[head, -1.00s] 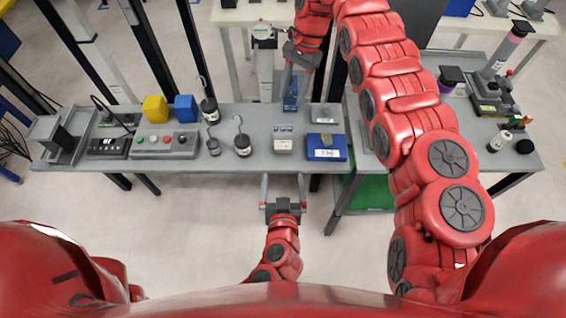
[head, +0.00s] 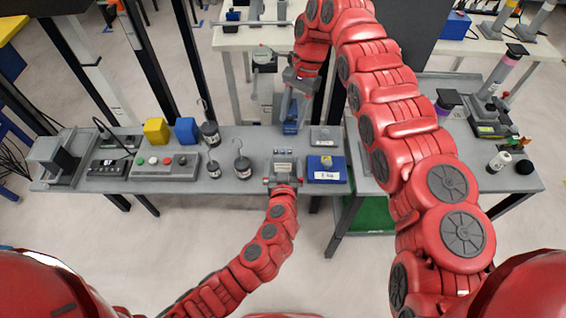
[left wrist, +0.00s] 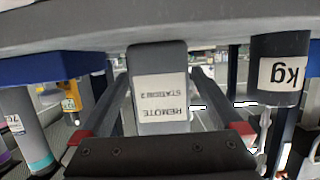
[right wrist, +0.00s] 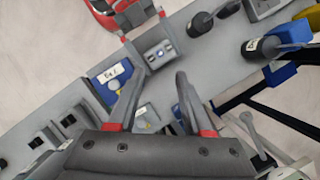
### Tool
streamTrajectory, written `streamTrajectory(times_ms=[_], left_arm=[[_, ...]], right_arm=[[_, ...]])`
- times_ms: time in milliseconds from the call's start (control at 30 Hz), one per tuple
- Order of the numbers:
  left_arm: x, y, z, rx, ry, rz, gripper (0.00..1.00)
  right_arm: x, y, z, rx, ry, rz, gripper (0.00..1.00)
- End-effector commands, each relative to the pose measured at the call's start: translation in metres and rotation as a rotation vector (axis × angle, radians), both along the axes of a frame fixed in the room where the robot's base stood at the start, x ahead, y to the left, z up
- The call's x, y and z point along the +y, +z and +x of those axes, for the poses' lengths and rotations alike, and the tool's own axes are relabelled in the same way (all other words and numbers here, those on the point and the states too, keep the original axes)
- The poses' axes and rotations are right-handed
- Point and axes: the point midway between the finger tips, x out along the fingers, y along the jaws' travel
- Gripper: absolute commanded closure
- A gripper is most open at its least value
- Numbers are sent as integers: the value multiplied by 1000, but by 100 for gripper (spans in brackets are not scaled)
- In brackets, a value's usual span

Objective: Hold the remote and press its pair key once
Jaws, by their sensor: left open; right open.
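The remote (head: 284,163) is a small grey block with small keys on its top, at the front edge of the bench. In the left wrist view its front face (left wrist: 161,95) is labelled REMOTE STATION 2. My left gripper (head: 283,180) is open at the front edge, its fingers on either side of the remote; contact cannot be told. The keys also show in the right wrist view (right wrist: 160,54); their labels are too small to read. My right gripper (head: 292,113) is open and empty above the back of the bench, behind the remote.
A blue box with a white label (head: 326,175) stands close right of the remote. Dark hooked weights (head: 242,168) stand to its left, then a button box (head: 165,166). A blue object (head: 291,127) is below my right gripper.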

Motion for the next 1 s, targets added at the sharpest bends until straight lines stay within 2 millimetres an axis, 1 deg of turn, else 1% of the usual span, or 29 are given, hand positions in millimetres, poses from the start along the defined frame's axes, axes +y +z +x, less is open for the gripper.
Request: streamTrajectory(times_ms=[300, 333, 467, 500, 567, 600, 667, 700, 767, 800, 867, 1000], left_arm=[[0, -1, 3, 0, 1, 0, 0], [0, -1, 3, 0, 1, 0, 4], [0, -1, 3, 0, 1, 0, 27], [0, -1, 3, 0, 1, 0, 34], [0, -1, 3, 0, 1, 0, 45], [0, -1, 3, 0, 1, 0, 52], [0, -1, 2, 0, 1, 0, 63], [0, -1, 2, 0, 1, 0, 70], [0, -1, 2, 0, 1, 0, 81], [0, -1, 2, 0, 1, 0, 88], [0, -1, 2, 0, 1, 0, 89], [0, -1, 2, 0, 1, 0, 89]], right_arm=[[0, 0, 0, 0, 0, 0, 50], [0, 0, 0, 0, 0, 0, 50], [0, 0, 0, 0, 0, 0, 50], [0, 0, 0, 0, 0, 0, 50], [0, 0, 0, 0, 0, 0, 50], [0, 0, 0, 0, 0, 0, 50], [0, 0, 0, 0, 0, 0, 50], [0, 0, 0, 0, 0, 0, 50], [0, 0, 0, 0, 0, 0, 50], [0, 0, 0, 0, 0, 0, 50], [0, 0, 0, 0, 0, 0, 59], [0, 0, 0, 0, 0, 0, 84]])
